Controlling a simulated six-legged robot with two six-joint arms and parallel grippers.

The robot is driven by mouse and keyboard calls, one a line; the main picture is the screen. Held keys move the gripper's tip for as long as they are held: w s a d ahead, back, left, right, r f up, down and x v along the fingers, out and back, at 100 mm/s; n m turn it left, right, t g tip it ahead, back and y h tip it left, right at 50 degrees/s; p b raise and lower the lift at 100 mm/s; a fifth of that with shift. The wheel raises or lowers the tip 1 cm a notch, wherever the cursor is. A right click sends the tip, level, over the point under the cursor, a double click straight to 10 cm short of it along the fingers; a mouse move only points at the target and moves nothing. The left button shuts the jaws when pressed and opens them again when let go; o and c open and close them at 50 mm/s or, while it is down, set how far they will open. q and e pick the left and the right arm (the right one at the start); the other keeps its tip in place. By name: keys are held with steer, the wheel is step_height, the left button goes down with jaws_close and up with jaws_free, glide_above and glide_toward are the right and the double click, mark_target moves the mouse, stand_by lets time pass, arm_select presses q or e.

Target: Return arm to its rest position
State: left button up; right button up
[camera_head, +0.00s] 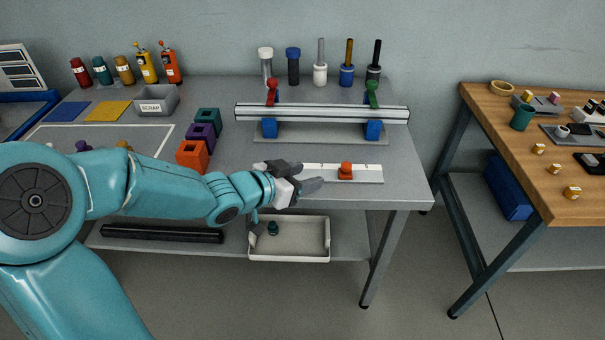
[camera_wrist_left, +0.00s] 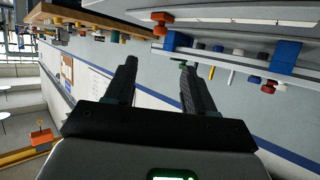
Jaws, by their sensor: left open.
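My left arm (camera_head: 160,187) is teal and reaches in from the left across the front of the grey workbench (camera_head: 255,150). My left gripper (camera_head: 300,180) is open and empty above the bench's front part. It is just left of an orange-red knob on a white strip (camera_head: 368,174). In the left wrist view both dark fingers (camera_wrist_left: 158,88) stand apart with nothing between them. My right arm and right gripper are not seen in either view.
A clamp rail (camera_head: 325,113) stands behind the gripper. Orange, purple and teal blocks (camera_head: 200,138) sit left of it. A tray (camera_head: 289,254) lies on the lower shelf. A wooden table (camera_head: 560,205) stands at the right, with a floor gap between.

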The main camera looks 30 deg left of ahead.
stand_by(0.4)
arm_select(q)
steer(key=s+d+f+n+g+h+p, duration=0.1)
steer(key=s+d+f+g+p, duration=0.25)
steer(key=d+f, duration=0.4)
steer(key=s+d+f+n+g+h+p, duration=0.1)
steer(key=s+d+f+g+h+p, duration=0.2)
steer(key=d+f, duration=0.4)
steer(key=s+d+f+n+g+y+p, duration=0.1)
steer(key=s+d+f+n+g+y, duration=0.1)
steer(key=s+f+g, duration=0.4)
steer(key=s+f+y, duration=0.1)
steer(key=s+f, duration=0.4)
steer(key=s, duration=0.3)
steer(key=shift+s+d+n+p, duration=0.2)
steer(key=shift+n+p, duration=0.1)
steer(key=shift+p, duration=0.1)
